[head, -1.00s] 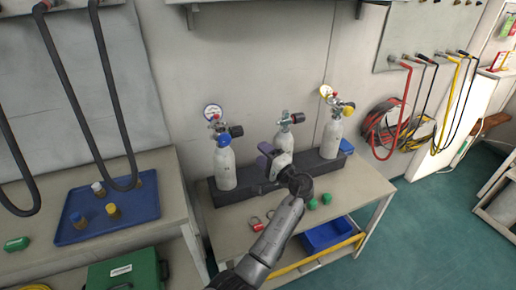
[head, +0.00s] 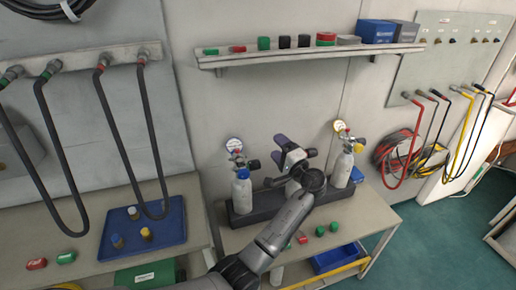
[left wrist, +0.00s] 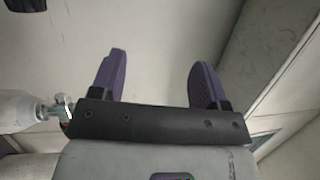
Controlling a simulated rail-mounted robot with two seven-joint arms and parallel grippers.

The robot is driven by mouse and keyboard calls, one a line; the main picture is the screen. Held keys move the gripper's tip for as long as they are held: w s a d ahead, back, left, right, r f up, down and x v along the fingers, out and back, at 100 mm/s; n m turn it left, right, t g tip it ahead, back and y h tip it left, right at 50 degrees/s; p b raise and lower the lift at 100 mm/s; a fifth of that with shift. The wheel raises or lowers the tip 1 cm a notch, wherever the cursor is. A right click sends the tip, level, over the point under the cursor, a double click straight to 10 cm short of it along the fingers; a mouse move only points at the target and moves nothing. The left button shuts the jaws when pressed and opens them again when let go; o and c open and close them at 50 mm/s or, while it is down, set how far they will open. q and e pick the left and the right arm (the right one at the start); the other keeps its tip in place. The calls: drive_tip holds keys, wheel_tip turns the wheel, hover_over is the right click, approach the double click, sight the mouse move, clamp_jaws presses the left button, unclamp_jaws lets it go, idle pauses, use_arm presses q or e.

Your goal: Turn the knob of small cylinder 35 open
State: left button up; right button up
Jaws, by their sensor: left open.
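Three small grey cylinders stand in a dark rack (head: 240,217) on the bench. The left one (head: 242,195) has a blue collar, a gauge and a black knob (head: 253,164) pointing right. The right one (head: 342,170) has a gauge and a yellow part. The middle one is mostly hidden behind my left gripper (head: 277,162); a black knob (head: 311,153) shows beside the gripper. I cannot read which is 35. My left gripper is open and empty, its purple fingers also in the left wrist view (left wrist: 158,80), with only wall between them. There, a cylinder valve (left wrist: 58,107) shows at left.
A shelf (head: 290,57) with coloured caps and blue boxes is above the rack. Green and red caps and a blue bin (head: 335,258) are around the bench front. A blue tray (head: 175,235) is at left. Hoses hang on both sides.

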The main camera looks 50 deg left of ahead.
use_arm(q)
drive_tip(key=r+h+p, duration=0.2)
drive_tip(key=m+g+h+b, duration=0.1)
drive_tip(key=m+h+b, duration=0.1)
drive_tip(key=h, duration=0.3)
approach(260, 166)
drive_tip(key=b+x, duration=0.2)
drive_tip(key=x, duration=0.8)
drive_tip(key=shift+a, duration=0.15)
drive_tip(key=shift+x, duration=0.8)
use_arm(e)
drive_tip(key=shift+f, duration=0.1)
use_arm(q)
drive_tip(key=c, duration=0.9)
drive_tip(key=shift+c, duration=0.2)
use_arm(e)
drive_tip(key=shift+a, duration=0.1)
